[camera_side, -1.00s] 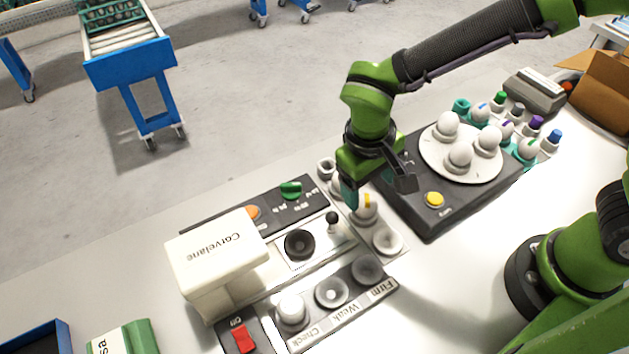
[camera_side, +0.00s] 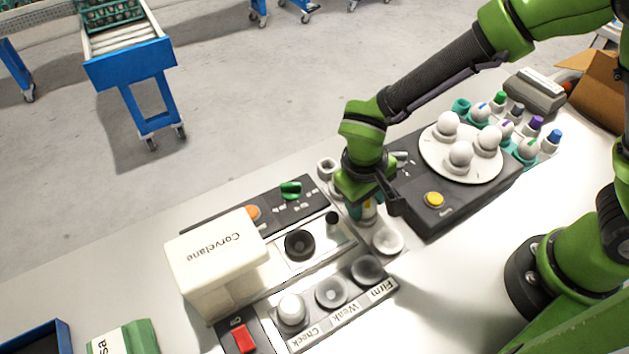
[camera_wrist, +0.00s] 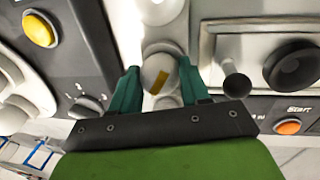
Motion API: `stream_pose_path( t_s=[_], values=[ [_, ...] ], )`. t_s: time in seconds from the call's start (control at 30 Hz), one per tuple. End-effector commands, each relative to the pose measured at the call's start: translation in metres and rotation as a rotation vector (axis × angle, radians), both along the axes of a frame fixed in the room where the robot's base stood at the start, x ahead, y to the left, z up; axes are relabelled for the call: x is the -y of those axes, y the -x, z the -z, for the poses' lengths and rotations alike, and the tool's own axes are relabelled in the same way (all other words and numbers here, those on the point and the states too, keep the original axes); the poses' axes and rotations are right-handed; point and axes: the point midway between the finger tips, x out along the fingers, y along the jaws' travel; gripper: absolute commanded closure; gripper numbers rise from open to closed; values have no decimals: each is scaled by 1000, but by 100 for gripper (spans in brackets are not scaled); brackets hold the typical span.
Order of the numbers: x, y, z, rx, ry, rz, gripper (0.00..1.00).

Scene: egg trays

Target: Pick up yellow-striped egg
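The yellow-striped egg (camera_wrist: 160,75) is white with a yellow stripe. In the wrist view it lies between the two teal fingers of my gripper (camera_wrist: 161,86). The fingers stand apart on either side of it, and a small gap seems to show at each side. In the side view the egg (camera_side: 369,211) sits in a holder in the strip between the two machines. My gripper (camera_side: 365,208) is lowered over it and hides most of it.
A black joystick knob (camera_wrist: 236,82) stands close beside the right finger. The white Corvelane machine (camera_side: 222,250) is at left. A dark machine with a white turntable (camera_side: 450,168) carrying several eggs is at right. An empty cup (camera_side: 388,240) is just in front.

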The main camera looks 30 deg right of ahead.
Motion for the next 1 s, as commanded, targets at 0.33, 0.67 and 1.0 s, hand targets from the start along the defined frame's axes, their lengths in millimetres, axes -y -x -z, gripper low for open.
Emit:
stream_pose_path(
  t_s=[0.33, 0.67, 1.0],
  values=[
    [0, 0, 0, 1, 0, 0, 65],
    [-1, -1, -21, 4, -3, 0, 65],
    [30, 46, -41, 1, 0, -1, 65]
  ],
)
